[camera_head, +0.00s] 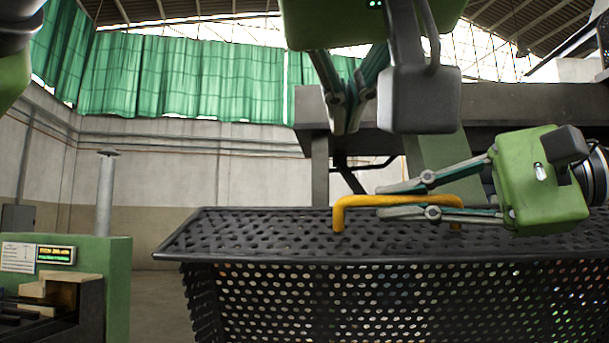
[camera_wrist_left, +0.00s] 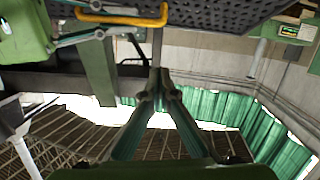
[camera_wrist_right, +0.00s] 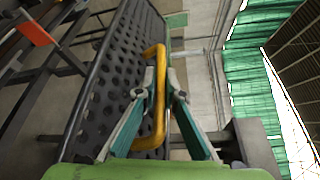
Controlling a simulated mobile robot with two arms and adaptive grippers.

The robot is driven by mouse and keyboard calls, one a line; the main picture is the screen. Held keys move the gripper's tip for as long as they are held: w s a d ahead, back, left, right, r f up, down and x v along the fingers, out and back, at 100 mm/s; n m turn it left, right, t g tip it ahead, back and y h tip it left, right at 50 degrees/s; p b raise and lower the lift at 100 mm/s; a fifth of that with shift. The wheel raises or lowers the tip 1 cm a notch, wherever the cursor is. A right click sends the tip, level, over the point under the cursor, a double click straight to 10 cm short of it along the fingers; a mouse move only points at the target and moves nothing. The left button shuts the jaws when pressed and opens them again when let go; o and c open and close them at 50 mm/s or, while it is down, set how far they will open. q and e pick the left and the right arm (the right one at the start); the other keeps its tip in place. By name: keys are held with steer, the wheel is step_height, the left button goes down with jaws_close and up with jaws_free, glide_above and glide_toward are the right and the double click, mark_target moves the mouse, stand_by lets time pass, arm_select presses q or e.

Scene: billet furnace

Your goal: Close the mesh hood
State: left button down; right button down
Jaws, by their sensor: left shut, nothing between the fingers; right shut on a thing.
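The mesh hood (camera_head: 265,240) is a dark perforated metal cover across the lower middle and right of the head view. A yellow handle (camera_head: 345,203) stands on its top. My right gripper (camera_head: 385,201) comes in from the right and is shut on the handle. The right wrist view shows its fingers at the yellow bar (camera_wrist_right: 159,100). My left gripper (camera_head: 345,130) is higher, above and behind the handle, pointing down, shut and empty. The hood also shows at the top of the left wrist view (camera_wrist_left: 215,18). The hood's far right part is partly hidden by my right gripper.
A green machine (camera_head: 115,280) with a small display and a grey pipe (camera_head: 106,190) stands at the left. A dark beam structure (camera_head: 500,105) runs behind the hood. Green curtains (camera_head: 190,80) hang on the back wall. The floor between the green machine and the hood is clear.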

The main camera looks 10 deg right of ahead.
arm_select(q)
glide_above(338, 201)
steer(key=shift+w+f, duration=0.25)
steer(key=shift+f, duration=0.8)
steer(key=shift+d+f, duration=0.15)
steer(key=shift+f, duration=0.1)
steer(key=shift+s+d+f, duration=0.1)
steer(key=shift+s+f, duration=0.35)
steer(key=shift+f, duration=0.3)
steer(key=shift+s+d+f, duration=0.1)
steer(key=shift+s+f, duration=0.35)
steer(key=shift+f, duration=0.25)
